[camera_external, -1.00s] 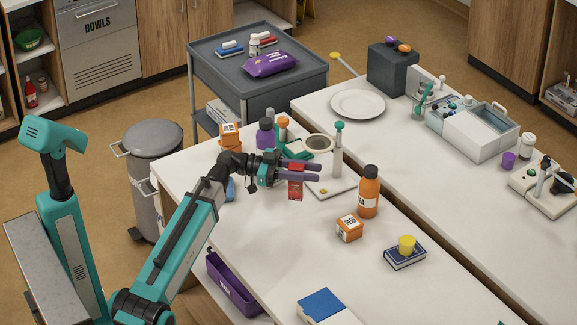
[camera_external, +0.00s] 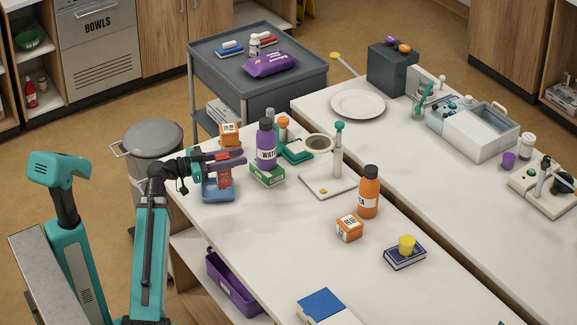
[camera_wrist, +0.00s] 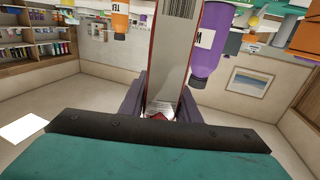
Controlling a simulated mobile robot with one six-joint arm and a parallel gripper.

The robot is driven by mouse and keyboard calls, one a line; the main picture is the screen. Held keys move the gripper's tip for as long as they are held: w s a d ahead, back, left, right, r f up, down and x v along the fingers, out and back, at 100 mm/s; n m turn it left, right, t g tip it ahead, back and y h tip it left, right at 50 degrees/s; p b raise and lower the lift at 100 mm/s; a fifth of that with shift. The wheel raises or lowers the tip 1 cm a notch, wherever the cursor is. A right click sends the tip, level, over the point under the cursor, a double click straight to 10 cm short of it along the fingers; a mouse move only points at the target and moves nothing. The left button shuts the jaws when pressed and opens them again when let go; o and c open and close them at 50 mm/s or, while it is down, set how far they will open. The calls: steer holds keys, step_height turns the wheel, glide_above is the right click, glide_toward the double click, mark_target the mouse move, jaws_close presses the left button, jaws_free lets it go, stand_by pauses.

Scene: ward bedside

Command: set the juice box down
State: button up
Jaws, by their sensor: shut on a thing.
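The juice box (camera_external: 225,178) is a small red carton held between the purple fingers of my gripper (camera_external: 228,160) at the left end of the white table. In the wrist view the carton (camera_wrist: 173,55) stands between the two fingers, its barcode side showing. My gripper is shut on it. In the external view the box overlaps a blue tray-like item (camera_external: 218,191); whether it touches that item or hangs just above it I cannot tell.
An orange bottle (camera_external: 368,190) stands farther right.

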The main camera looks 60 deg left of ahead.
steer(key=s+a+f+n+y+b, duration=0.3)
steer(key=s+a+y+b, duration=0.2)
steer(key=s+a, duration=0.5)
steer(key=shift+s+a+t+b, duration=0.3)
steer(key=shift+s+b, duration=0.25)
steer(key=shift+s, duration=0.55)
steer(key=shift+w+a+r, duration=0.1)
steer(key=w+a+p, duration=0.2)
steer(key=p, duration=0.5)
steer(key=shift+w+a, duration=0.25)
steer(key=shift+a, duration=0.05)
steer(key=w+a+p, duration=0.1)
steer(key=p, duration=0.5)
steer(key=w+a+f+p, duration=0.1)
steer(key=w+a+p, duration=0.5)
steer(key=w+a, duration=0.1)
steer(key=shift+w+a+f, duration=0.25)
steer(key=shift+a+f, duration=0.05)
steer(key=shift+a, duration=0.05)
